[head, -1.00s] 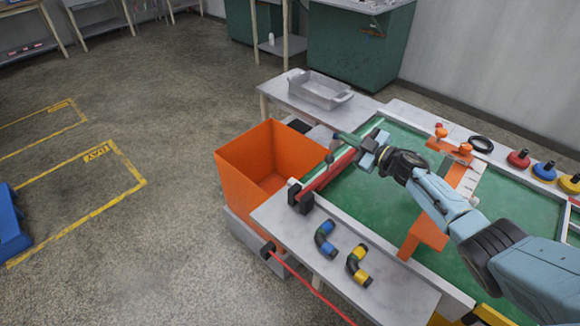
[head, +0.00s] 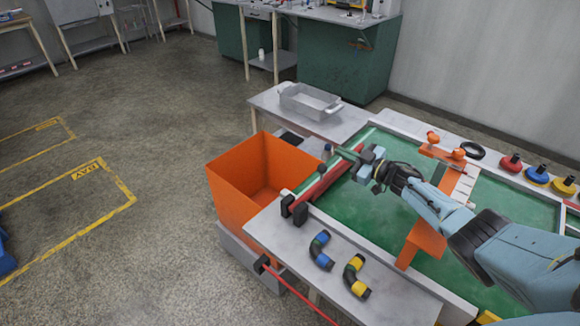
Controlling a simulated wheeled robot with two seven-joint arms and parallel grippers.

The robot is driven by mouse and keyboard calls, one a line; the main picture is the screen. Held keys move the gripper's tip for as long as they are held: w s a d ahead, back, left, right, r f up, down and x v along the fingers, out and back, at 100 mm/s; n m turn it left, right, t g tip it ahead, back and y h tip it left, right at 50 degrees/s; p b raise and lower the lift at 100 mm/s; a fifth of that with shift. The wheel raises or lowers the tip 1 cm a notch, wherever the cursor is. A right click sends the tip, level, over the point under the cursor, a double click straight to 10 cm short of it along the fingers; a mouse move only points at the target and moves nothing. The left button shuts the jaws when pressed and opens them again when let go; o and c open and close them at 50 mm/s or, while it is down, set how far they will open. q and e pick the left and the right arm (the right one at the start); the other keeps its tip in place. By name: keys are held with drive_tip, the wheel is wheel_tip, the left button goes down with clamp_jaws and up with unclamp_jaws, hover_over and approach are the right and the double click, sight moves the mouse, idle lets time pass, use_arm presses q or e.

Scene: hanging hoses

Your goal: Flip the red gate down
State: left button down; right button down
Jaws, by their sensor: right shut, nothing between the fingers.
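The red gate (head: 318,188) is a long red bar along the left end of the green table surface (head: 352,213), with black brackets (head: 294,208) at its near end. My right gripper (head: 352,156) is shut and empty, its fingertips at the far part of the red bar. I cannot tell whether the fingers touch it. The gripper hides part of the bar's far end. My left gripper is not in view.
An orange bin (head: 245,178) stands left of the gate. Two bent hose pieces, one blue-banded (head: 320,250) and one yellow-banded (head: 355,277), lie on the table's near grey ledge. A grey tray (head: 310,101) sits on a side table behind. An orange bracket (head: 424,240) stands right of the gripper.

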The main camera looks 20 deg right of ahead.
drive_tip(key=s+d+r+p, duration=0.4)
drive_tip(key=s+p, duration=0.1)
drive_tip(key=s, duration=0.5)
drive_tip(key=shift+d+r+p, duration=0.2)
drive_tip(key=shift+d+p, duration=0.05)
drive_tip(key=shift+p, duration=0.05)
drive_tip(key=shift+w, duration=0.1)
idle(0.4)
